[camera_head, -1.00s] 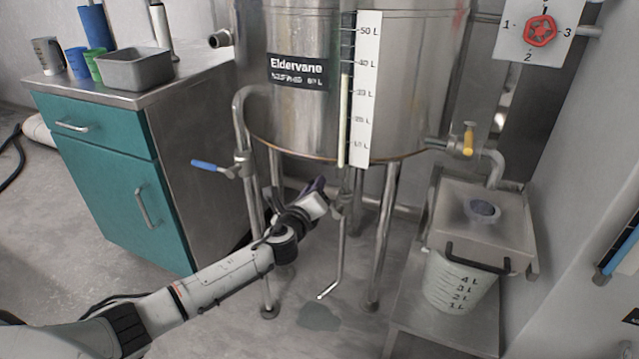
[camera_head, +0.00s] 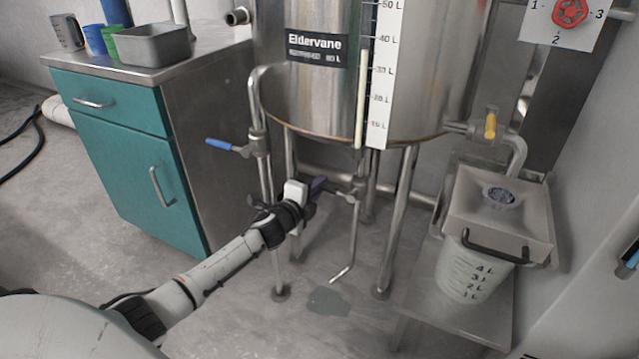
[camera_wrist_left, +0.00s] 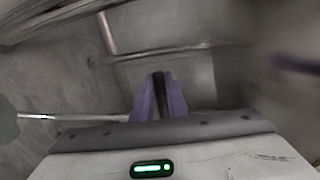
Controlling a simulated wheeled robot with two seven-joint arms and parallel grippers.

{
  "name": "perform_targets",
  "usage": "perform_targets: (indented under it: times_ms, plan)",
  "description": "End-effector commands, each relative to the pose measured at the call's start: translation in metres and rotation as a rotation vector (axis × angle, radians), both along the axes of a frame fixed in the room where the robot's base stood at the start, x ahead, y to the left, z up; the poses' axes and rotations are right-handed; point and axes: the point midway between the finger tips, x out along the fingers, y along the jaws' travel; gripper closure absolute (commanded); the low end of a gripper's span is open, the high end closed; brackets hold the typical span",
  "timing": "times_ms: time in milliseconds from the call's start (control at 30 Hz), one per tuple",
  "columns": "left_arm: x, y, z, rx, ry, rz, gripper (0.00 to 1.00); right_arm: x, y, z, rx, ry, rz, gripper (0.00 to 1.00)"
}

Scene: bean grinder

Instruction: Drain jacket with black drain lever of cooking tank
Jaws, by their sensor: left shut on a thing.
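The steel cooking tank (camera_head: 430,90) stands on legs, with a level scale on its front. Under it, the drain valve (camera_head: 358,187) sits above a thin bent drain pipe (camera_head: 352,240). My left gripper (camera_head: 318,186), with purple fingers, is just left of this valve, below the tank bottom. In the left wrist view, the purple fingers are shut on the black drain lever (camera_wrist_left: 158,95), which shows as a dark strip between them. In the head view the lever is mostly hidden by the fingers. My right gripper is not in view.
A blue-handled valve (camera_head: 222,145) is left of the tank, a yellow-handled valve (camera_head: 490,125) right. A measuring bucket (camera_head: 470,272) stands on a low shelf at right. A teal cabinet (camera_head: 130,175) is at left. A dark wet patch (camera_head: 328,301) lies beneath the drain pipe.

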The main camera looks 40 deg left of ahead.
Motion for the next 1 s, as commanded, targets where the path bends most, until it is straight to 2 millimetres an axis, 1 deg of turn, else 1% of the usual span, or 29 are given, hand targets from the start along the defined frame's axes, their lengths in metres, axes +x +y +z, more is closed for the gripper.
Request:
perform_targets:
  times_ms: [33,167,667,700,800,1000]
  plan:
    - [-0.0008,-0.0007,-0.0044,-0.016,0.002,-0.001,1.00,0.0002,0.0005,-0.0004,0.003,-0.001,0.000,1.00]
    - [-0.0008,-0.0008,-0.0069,-0.047,-0.003,-0.001,1.00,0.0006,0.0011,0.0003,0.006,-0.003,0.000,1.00]
    - [-0.0008,-0.0012,-0.0086,-0.067,-0.007,-0.002,1.00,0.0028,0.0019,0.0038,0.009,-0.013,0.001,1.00]
    - [-0.0008,-0.0012,-0.0086,-0.067,-0.007,-0.002,0.84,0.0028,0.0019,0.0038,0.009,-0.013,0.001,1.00]
    - [-0.0007,-0.0011,-0.0084,-0.066,-0.006,-0.001,0.68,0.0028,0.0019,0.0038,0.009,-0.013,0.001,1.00]
    - [-0.0003,-0.0005,-0.0071,-0.064,-0.008,0.000,0.68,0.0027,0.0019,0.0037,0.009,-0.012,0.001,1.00]
